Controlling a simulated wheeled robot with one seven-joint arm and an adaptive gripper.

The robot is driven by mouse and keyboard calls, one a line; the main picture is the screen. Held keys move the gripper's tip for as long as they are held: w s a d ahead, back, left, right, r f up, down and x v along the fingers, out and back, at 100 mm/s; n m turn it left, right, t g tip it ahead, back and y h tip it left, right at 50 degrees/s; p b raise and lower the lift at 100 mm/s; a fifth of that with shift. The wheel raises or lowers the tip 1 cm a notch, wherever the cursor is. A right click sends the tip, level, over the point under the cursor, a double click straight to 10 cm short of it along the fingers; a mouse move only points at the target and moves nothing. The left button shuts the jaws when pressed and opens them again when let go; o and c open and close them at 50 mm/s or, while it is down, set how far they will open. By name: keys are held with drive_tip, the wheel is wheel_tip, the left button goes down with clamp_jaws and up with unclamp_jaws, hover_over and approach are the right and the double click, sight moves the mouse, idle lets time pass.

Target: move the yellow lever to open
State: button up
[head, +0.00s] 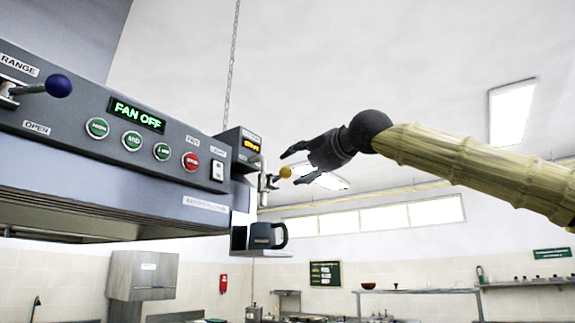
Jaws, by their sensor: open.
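The yellow lever knob (285,172) sits on a short metal lever at the right end of the grey hood, beside a small dark box (240,150) with an amber display. My gripper (288,160) is black, open and empty. It reaches in from the right, with its fingers close to the yellow knob, just above and right of it in the picture. I cannot tell whether they touch. A second lever with a blue knob (58,86) is at the far left of the hood, near an "OPEN" label (36,128).
The hood panel (90,160) carries green buttons, a red button, a white switch and a "FAN OFF" display (137,115). A dark jug (268,236) stands on a small shelf below the yellow lever. A chain (232,65) hangs behind. The space right of the lever, below my arm, looks clear.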

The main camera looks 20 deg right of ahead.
sight(290, 169)
drive_tip(key=x, duration=0.3)
drive_tip(key=f+p+x, duration=0.1)
drive_tip(key=x, duration=0.1)
drive_tip(key=shift+w+d, duration=0.15)
drive_tip(key=shift+d, duration=0.05)
drive_tip(key=shift+w+a+r, duration=0.15)
drive_tip(key=shift+w, duration=0.05)
drive_tip(key=shift+s+r+p, duration=0.3)
drive_tip(key=shift+s, duration=0.25)
drive_tip(key=shift+w+a+f, duration=0.15)
drive_tip(key=shift+w+f, duration=0.2)
drive_tip(key=shift+w, duration=0.4)
drive_tip(key=shift+s+r, duration=0.2)
drive_tip(key=shift+s, duration=0.2)
drive_tip(key=c, duration=0.7)
clamp_jaws()
